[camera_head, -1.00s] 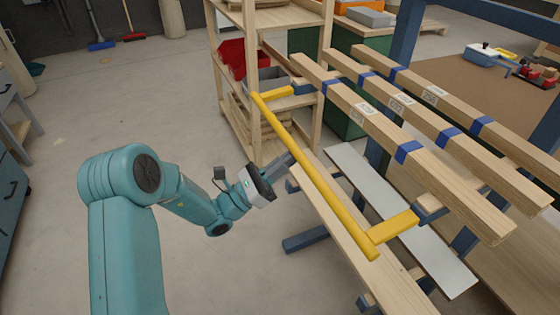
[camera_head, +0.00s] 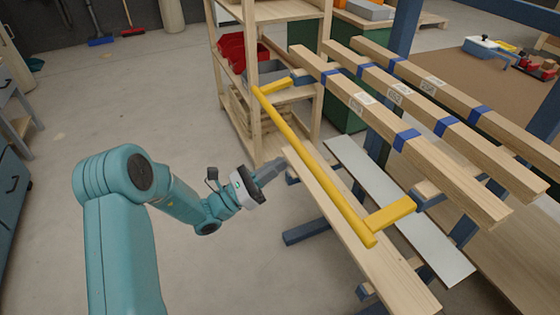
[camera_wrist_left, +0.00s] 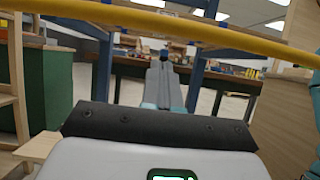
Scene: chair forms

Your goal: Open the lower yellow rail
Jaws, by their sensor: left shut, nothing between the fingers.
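A yellow rail (camera_head: 318,172) runs diagonally through the middle of the head view, with a short yellow arm (camera_head: 390,214) at its near end and another (camera_head: 274,86) at its far end. It is the only yellow rail I can make out in this view. My left gripper (camera_head: 281,163) is shut and empty, just left of the rail in the picture and apart from it. In the left wrist view the rail (camera_wrist_left: 185,30) crosses the top, above the shut fingers (camera_wrist_left: 164,72). My right gripper is not in view.
Wooden beams with blue bands (camera_head: 430,115) lie right of the rail. A wooden board (camera_head: 385,270) and a pale panel (camera_head: 400,210) lie below. A wooden shelf with a red bin (camera_head: 232,48) stands behind. The floor at left is open.

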